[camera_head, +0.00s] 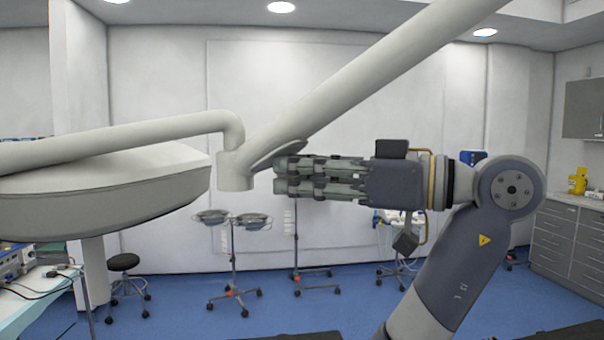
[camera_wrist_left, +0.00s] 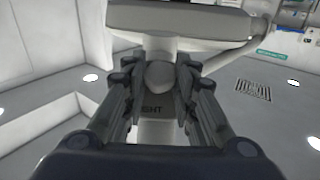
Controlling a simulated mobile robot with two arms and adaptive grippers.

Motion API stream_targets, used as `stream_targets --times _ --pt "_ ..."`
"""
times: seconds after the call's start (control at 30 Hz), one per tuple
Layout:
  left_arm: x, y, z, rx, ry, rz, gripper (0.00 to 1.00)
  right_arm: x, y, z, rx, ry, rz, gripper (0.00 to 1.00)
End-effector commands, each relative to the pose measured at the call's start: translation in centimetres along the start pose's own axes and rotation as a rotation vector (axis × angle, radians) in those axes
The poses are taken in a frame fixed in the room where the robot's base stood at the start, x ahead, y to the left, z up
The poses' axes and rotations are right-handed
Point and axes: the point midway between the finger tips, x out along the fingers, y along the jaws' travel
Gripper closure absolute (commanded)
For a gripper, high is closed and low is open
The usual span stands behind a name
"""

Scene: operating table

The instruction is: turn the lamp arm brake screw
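The lamp arm (camera_head: 370,80) is a thick pale tube that slopes down from the upper right to a cylindrical joint (camera_head: 235,172). A thinner curved tube (camera_head: 150,131) runs from this joint along the big lamp head (camera_head: 110,195) at left. My left gripper (camera_head: 277,177) points left, its fingertips just right of the joint; I cannot tell whether they touch it. In the left wrist view my left gripper (camera_wrist_left: 157,72) has its fingers apart, with a pale rounded part (camera_wrist_left: 159,76) showing between them. I cannot make out the brake screw. My right gripper is not in view.
Wheeled stands (camera_head: 234,265) and a black stool (camera_head: 124,263) are on the blue floor behind. Grey cabinets (camera_head: 570,240) line the right wall. The lamp head and arm tubes crowd the space left of and above my gripper.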

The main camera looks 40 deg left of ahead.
Motion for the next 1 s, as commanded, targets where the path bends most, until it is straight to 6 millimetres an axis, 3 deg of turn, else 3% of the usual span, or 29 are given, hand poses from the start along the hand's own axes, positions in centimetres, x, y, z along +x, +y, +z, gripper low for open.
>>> stream_targets --times 0.67,0.7,0.77,1.0 --pt "0.01 0.20 -0.03 0.072 0.000 -0.115 0.98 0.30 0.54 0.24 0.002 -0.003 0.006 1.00" --pt "0.01 0.20 -0.03 0.072 0.000 -0.115 0.69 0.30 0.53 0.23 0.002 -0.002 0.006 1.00" --pt "0.01 0.20 -0.04 0.072 0.000 -0.115 0.56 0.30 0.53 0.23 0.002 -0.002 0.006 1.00" --pt "0.01 0.19 -0.03 0.071 0.000 -0.114 0.53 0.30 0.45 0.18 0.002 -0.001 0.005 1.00"
